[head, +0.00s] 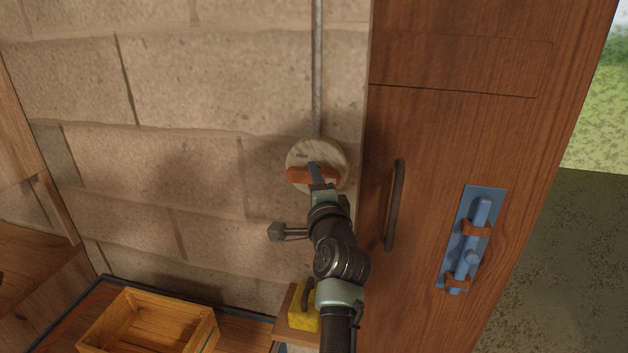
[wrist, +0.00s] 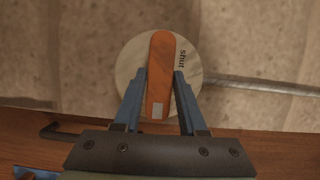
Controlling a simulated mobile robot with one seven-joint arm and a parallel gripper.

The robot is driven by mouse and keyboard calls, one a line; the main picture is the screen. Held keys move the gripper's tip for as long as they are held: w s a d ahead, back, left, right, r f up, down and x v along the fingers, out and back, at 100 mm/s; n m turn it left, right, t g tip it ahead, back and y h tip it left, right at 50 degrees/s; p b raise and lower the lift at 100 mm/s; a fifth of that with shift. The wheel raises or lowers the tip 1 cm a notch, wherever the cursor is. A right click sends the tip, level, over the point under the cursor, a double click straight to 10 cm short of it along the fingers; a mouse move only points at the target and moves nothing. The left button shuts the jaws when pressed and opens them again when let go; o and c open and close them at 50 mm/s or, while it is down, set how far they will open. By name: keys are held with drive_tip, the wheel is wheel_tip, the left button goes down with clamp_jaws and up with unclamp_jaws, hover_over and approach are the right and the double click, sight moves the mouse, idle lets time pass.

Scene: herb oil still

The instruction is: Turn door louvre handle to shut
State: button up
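The louvre handle (head: 311,175) is an orange bar on a round pale wooden dial (head: 330,150) fixed to the block wall. In the head view it lies about level, and the dial's word "shut" is just above its left end. The handle also shows in the wrist view (wrist: 160,72), running up the picture, with "shut" beside its upper end. My gripper (wrist: 161,74) has one blue finger against each long side of the handle and looks shut on it. In the head view the fingers (head: 316,172) cover part of the handle's middle.
A grey rod (head: 318,70) runs up the wall from the dial. To the right is a wooden door (head: 430,140) with a dark pull handle (head: 396,205) and a blue bolt (head: 470,240). Below are a wooden crate (head: 205,335) and a yellow thing (head: 305,318).

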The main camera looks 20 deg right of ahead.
clamp_jaws()
drive_tip(key=shift+r+n+p, duration=0.1)
drive_tip(key=shift+n+p, duration=0.2)
drive_tip(key=shift+p, duration=0.1)
drive_tip(key=n+g+h+p, duration=0.1)
drive_tip(key=n+g, duration=0.1)
drive_tip(key=n, duration=0.2)
drive_tip(key=n+g+h+p, duration=0.1)
drive_tip(key=n+g, duration=0.1)
drive_tip(key=n, duration=0.2)
drive_tip(key=n+g+h+p, duration=0.1)
drive_tip(key=n+g, duration=0.1)
drive_tip(key=n, duration=0.2)
drive_tip(key=shift+w+a+r+h, duration=0.15)
drive_tip(key=shift+w+a+h, duration=0.1)
drive_tip(key=shift+h, duration=0.15)
drive_tip(key=shift+s+n, duration=0.1)
drive_tip(key=shift+n, duration=0.3)
drive_tip(key=o, duration=0.5)
unclamp_jaws()
